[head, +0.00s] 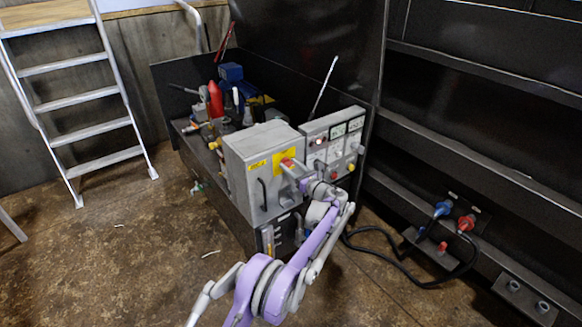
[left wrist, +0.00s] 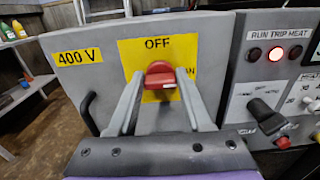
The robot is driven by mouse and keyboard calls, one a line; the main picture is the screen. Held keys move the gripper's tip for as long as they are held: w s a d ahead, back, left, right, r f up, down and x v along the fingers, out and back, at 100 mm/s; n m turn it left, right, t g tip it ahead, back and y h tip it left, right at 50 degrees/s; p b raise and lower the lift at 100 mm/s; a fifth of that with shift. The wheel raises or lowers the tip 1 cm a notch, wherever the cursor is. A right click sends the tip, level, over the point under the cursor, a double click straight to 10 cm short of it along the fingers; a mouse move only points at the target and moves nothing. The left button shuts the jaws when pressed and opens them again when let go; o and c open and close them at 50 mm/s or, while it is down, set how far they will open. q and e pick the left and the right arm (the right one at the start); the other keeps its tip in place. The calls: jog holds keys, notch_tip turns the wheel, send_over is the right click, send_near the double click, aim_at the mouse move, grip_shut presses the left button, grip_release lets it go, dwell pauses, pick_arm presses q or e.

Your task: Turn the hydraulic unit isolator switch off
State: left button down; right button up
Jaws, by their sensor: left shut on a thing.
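The isolator switch is a red rotary handle (left wrist: 160,76) on a yellow plate (left wrist: 128,50) fixed to a grey box marked 400 V. OFF is printed above the handle, and a partly hidden label ending in N is to its right. The handle also shows red in the head view (head: 287,162). My left gripper (left wrist: 160,88) has its two grey fingers on either side of the handle, shut on it. The fingers hide part of the plate, and I cannot tell exactly which mark the handle points to. My right gripper is not in view.
A grey control panel (head: 335,140) with meters, lamps and knobs stands just right of the box (head: 250,155). A black door handle (left wrist: 88,113) is on the box's left. The floor at left is mostly clear.

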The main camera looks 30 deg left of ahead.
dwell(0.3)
pick_arm(q)
jog(key=n, duration=0.4)
jog(key=shift+s, duration=0.1)
jog(key=n, duration=0.4)
jog(key=shift+s+f, duration=0.1)
jog(key=n, duration=0.9)
jog(key=shift+f+n+p, duration=0.15)
jog(key=shift+n+p, duration=0.15)
jog(key=shift+n, duration=0.1)
jog(key=shift+c, duration=1.6)
grip_release()
